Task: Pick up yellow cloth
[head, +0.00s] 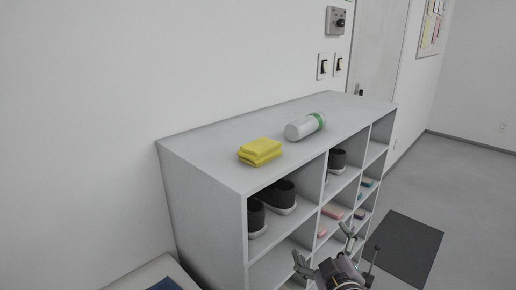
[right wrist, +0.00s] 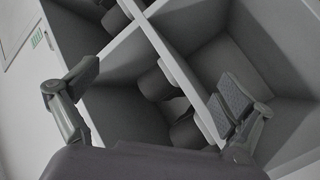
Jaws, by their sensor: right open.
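The folded yellow cloth (head: 260,151) lies on top of the white cubby shelf (head: 205,160), near its front edge, in the head view. My right gripper (head: 325,247) is in front of the shelf's lower compartments, below and to the right of the cloth. Its two fingers are spread apart with nothing between them. In the right wrist view the open gripper (right wrist: 160,95) faces the shelf compartments, and the cloth does not show there. My left gripper is not in view.
A white bottle with a green band (head: 305,126) lies on its side on the shelf top, right of the cloth. Dark shoes (head: 281,196) and small coloured items (head: 332,211) fill some compartments. A dark mat (head: 408,248) lies on open floor to the right.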

